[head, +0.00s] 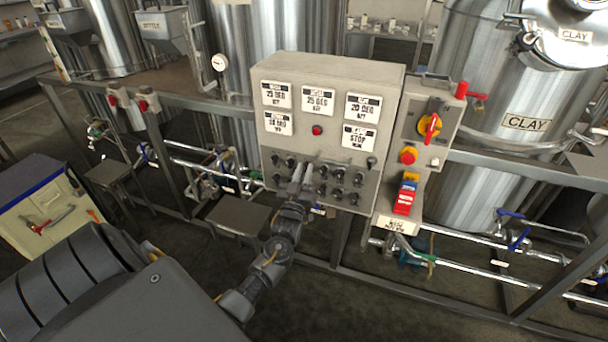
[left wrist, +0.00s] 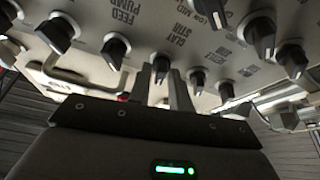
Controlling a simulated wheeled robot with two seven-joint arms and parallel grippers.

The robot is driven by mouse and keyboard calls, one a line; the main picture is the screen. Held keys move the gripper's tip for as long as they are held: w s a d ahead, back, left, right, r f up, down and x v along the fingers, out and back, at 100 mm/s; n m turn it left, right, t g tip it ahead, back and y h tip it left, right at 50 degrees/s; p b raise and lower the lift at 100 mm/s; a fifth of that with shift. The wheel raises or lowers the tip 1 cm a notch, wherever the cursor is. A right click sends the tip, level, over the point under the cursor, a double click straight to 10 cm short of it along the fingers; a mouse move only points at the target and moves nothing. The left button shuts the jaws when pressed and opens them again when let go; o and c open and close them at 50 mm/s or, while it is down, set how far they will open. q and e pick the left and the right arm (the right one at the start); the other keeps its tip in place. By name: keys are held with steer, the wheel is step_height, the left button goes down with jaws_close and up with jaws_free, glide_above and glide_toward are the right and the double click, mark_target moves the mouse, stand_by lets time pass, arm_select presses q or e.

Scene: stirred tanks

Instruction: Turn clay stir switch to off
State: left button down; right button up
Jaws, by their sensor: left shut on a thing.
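The grey control panel (head: 385,165) carries rows of small black rotary knobs on its lower half. My left gripper (head: 297,180) reaches up to these knobs from below in the head view, and its fingers cover part of the rows. In the left wrist view a black knob (left wrist: 160,68) below the label "CLAY STIR" (left wrist: 183,38) sits between the two fingertips of my left gripper (left wrist: 160,82). The gripper is shut on this clay stir switch. I cannot read which position the knob points to. My right gripper is not in view.
Neighbouring knobs stand close by, including the feed pump knob (left wrist: 115,47) and another knob (left wrist: 197,80) to the right. An isolator box (head: 432,122) with a red and yellow handle adjoins the panel. A clay tank (head: 500,165) stands behind. Pipes and frame rails run below.

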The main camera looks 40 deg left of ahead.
arm_select(q)
steer(key=shift+n+g+y, duration=0.35)
steer(key=shift+n+y, duration=0.1)
steer(key=shift+n, duration=0.8)
steer(key=shift+n+g+y, duration=0.35)
steer(key=shift+n+y, duration=0.1)
steer(key=shift+n, duration=1.1)
steer(key=c, duration=1.5)
jaws_free()
steer(key=shift+b+v, duration=1.6)
steer(key=shift+v, duration=3.8)
steer(key=shift+w+d, duration=0.1)
steer(key=shift+d, duration=0.05)
